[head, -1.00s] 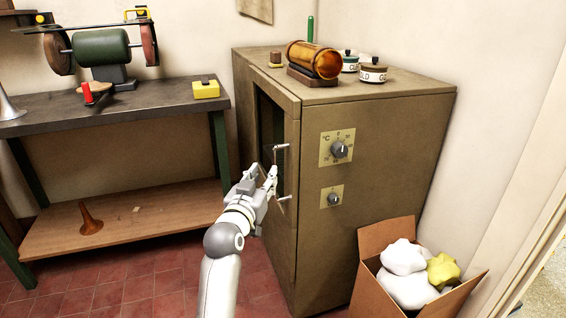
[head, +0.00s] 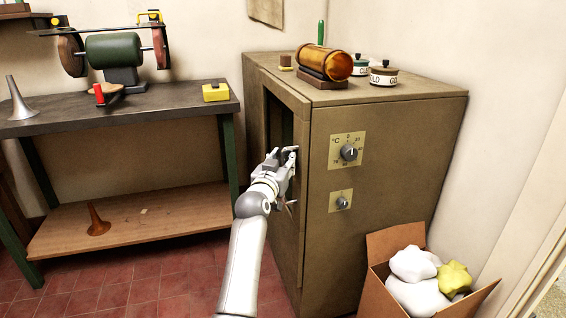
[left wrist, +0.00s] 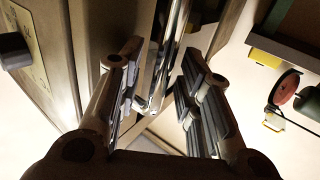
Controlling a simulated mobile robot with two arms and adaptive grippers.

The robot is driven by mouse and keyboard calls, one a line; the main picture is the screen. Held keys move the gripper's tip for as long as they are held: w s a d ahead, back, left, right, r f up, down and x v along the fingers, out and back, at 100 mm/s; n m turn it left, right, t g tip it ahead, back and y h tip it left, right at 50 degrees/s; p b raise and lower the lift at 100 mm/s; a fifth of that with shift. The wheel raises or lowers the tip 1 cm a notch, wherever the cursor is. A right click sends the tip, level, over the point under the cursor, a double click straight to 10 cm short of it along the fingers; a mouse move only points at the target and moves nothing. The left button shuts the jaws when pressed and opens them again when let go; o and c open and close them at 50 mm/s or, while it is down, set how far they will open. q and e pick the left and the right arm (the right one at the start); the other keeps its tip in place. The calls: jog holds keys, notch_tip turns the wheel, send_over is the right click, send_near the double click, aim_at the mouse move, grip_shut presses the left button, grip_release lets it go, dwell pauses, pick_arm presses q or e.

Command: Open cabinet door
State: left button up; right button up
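The brown cabinet (head: 400,150) stands against the wall right of centre. Its door (head: 303,125), on the left-facing side, has a frame around a dark pane and looks shut. The metal bar handle (head: 291,205) is mostly hidden behind my left gripper (head: 286,157) in the head view. In the left wrist view, the handle (left wrist: 168,50) runs between the two spread fingers of my left gripper (left wrist: 160,62). I see gaps on its sides, so the gripper is open around the handle. My right gripper is not in view.
An amber cylinder (head: 325,60) and small pots (head: 384,73) stand on the cabinet. A cardboard box (head: 383,268) with pale lumps stands on the floor by its right side. A workbench (head: 130,105) with a grinder (head: 114,50) is left. Red floor lies between.

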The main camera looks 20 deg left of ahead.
pick_arm(q)
grip_shut()
dwell(0.4)
